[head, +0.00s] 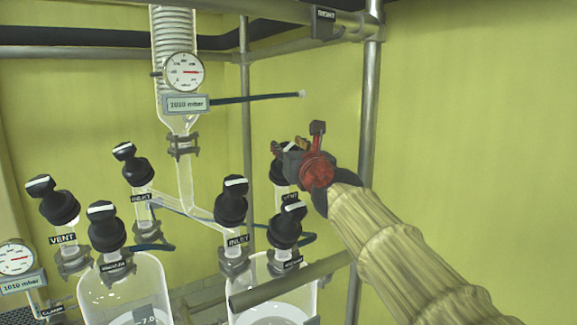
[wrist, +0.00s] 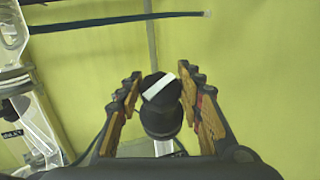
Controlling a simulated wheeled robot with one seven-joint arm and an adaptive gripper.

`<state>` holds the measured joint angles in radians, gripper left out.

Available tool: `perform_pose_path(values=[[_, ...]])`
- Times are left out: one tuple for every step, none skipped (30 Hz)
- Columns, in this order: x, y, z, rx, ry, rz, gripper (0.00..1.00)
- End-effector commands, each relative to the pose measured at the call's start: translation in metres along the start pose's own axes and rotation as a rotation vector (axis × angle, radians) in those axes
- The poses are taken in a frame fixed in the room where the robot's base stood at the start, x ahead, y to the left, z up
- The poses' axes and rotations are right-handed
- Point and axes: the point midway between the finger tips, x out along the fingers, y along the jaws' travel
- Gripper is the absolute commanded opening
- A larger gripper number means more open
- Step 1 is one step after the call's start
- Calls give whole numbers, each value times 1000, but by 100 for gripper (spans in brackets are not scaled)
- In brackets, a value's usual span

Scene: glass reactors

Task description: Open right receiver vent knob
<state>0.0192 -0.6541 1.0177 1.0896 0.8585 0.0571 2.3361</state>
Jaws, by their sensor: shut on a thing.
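The right receiver vent knob (head: 278,171) is black and sits on a glass neck at the right reactor. In the head view my gripper (head: 296,160) and its red parts hide much of it, and its label is partly covered. In the wrist view the knob (wrist: 161,105) stands between the two fingers, with a white bar slanting across its top. My gripper (wrist: 162,100) is shut on the knob, with one yellow-padded finger on each side.
Other black knobs stand close by: a right inlet knob (head: 231,203), a knob in front (head: 287,226), and several to the left. A metal post (head: 367,130) rises right behind my arm. A thin dark hose (head: 255,98) runs above. A gauge (head: 184,72) hangs upper left.

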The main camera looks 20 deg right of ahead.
Motion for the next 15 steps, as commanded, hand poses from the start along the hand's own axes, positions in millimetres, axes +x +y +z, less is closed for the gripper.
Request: perform_pose_path(values=[[0,-1,-5,-5,-2,12,11],[0,-2,-5,-9,-1,19,11],[0,-2,-4,-14,-1,31,11],[0,-1,-4,-18,-1,39,11],[0,-1,-4,-22,0,49,11],[0,-1,-4,-28,-1,61,11],[0,-2,-4,-32,0,69,11],[0,-1,-4,-37,0,79,11],[0,-1,-3,-44,0,91,11],[0,-1,-3,-47,0,102,11],[1,-2,-3,-53,1,111,11],[0,-2,-3,-59,0,125,11],[0,-1,-2,-65,0,137,11],[0,-1,-2,-70,0,148,11],[0,-2,-2,-77,0,163,11]])
